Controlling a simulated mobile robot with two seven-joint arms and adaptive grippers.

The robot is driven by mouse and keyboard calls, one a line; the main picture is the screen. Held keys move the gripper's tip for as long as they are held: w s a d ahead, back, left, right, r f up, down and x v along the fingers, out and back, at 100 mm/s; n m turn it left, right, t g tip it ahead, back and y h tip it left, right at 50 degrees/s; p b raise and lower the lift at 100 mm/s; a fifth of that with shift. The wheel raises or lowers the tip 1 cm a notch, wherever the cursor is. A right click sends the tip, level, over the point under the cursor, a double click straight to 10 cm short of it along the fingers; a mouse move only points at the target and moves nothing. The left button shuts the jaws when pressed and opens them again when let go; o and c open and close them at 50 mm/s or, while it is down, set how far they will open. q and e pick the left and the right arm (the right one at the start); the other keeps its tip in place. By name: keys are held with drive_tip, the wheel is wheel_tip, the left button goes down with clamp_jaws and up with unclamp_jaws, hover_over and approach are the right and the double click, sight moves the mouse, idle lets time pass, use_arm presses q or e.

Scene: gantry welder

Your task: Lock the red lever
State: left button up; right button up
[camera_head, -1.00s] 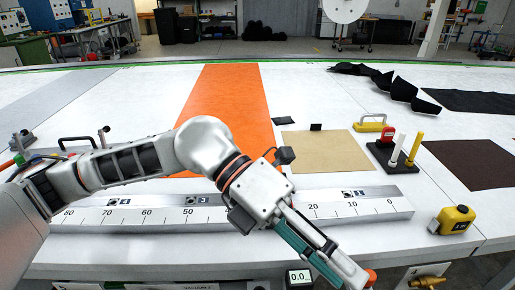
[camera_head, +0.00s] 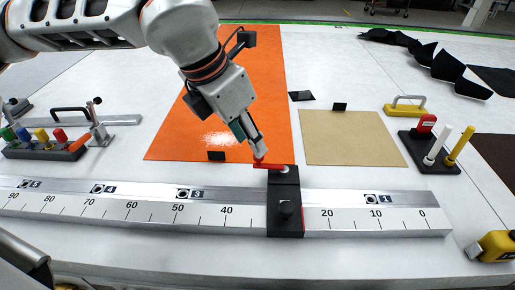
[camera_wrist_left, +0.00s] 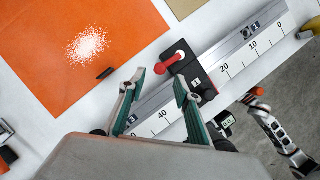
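The red lever (camera_head: 268,165) sits on top of a black clamp block (camera_head: 285,205) mounted on the white numbered rail (camera_head: 360,217), between the 30 and 20 marks. In the left wrist view the lever (camera_wrist_left: 172,59) points out from the block (camera_wrist_left: 190,73) towards the orange sheet. My left gripper (camera_head: 258,155) reaches down to the lever's free end. In the wrist view its two teal fingers (camera_wrist_left: 159,80) are spread apart, and the lever's end lies just beyond the gap, nearer the right fingertip. Contact is not clear.
An orange sheet (camera_head: 180,140) and a tan sheet (camera_head: 350,137) lie behind the rail. A rack of coloured tools (camera_head: 45,147) stands left. A black holder with white and yellow posts (camera_head: 428,150) and a yellow tape measure (camera_head: 493,246) stand right.

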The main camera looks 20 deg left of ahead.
use_arm(q)
drive_tip(key=shift+x, duration=2.65)
clamp_jaws()
